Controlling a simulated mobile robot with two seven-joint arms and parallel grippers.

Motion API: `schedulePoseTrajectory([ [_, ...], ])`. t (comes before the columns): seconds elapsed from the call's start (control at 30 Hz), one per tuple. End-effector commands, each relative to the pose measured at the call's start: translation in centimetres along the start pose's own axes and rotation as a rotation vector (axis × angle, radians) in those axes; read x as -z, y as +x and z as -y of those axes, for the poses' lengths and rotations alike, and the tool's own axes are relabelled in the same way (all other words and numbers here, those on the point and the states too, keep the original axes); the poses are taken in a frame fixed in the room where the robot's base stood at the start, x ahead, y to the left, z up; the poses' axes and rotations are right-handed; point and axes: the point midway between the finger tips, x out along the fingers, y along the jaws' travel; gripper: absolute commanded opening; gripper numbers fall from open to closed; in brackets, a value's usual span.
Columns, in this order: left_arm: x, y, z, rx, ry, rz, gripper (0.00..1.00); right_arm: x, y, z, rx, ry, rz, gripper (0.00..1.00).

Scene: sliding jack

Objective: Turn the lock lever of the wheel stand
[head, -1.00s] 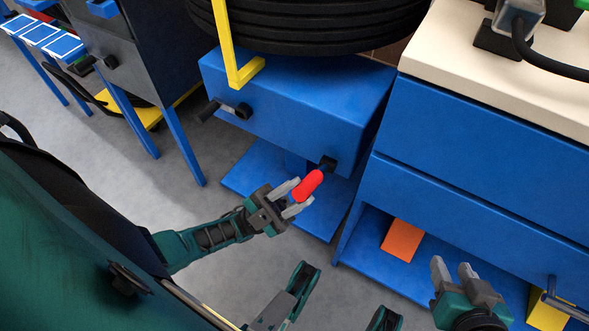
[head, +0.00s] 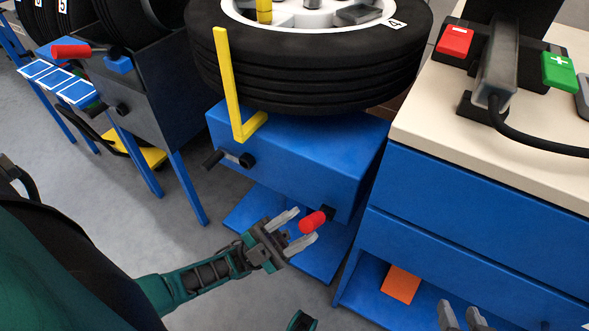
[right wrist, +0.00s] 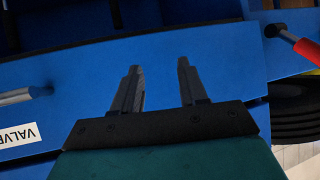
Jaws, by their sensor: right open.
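The wheel stand is a blue box (head: 285,160) with a tyre (head: 310,70) lying on top. Its lock lever has a red grip (head: 313,221) and a dark pivot on the box's front, low at the right. My left gripper (head: 306,225) is open, with one finger on each side of the red grip; contact cannot be told. My right gripper (head: 465,318) is open and empty at the bottom edge of the head view. In the right wrist view its fingers (right wrist: 160,88) are spread before a blue face. A red-handled lever (right wrist: 306,48) shows at that view's right.
A black crank handle (head: 228,158) and a yellow upright pointer (head: 228,85) are on the stand's left. A blue cabinet (head: 470,200) with a cream top stands close on the right, an orange block (head: 400,284) on its lower shelf. Another stand (head: 145,115) is at the left.

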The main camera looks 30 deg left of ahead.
Motion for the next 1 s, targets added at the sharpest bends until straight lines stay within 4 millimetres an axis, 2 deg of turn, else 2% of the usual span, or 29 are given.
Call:
schedulePoseTrajectory([
  [0.03, 1.0, 1.6, 1.3, 0.002, 0.003, -0.006, 0.42, 0.6, -0.8, -0.2, -0.006, -0.001, 0.006, 0.43],
  [0.2, 2.7, 4.7, 3.4, 0.002, 0.003, -0.003, 0.42, 0.5, -1.9, -0.6, -0.017, -0.01, 0.026, 0.43],
  [0.5, 5.0, 8.9, 6.2, 0.0, 0.002, 0.0, 0.42, 2.4, -3.2, -0.5, -0.015, -0.017, 0.027, 0.43],
  [0.7, 5.5, 9.9, 6.9, 0.001, 0.002, 0.002, 0.42, 2.9, -3.4, -0.5, -0.015, -0.016, 0.025, 0.43],
  [1.0, 5.5, 10.0, 6.9, 0.001, 0.002, 0.002, 0.41, 3.2, -3.2, -0.4, -0.015, -0.01, 0.017, 0.43],
])
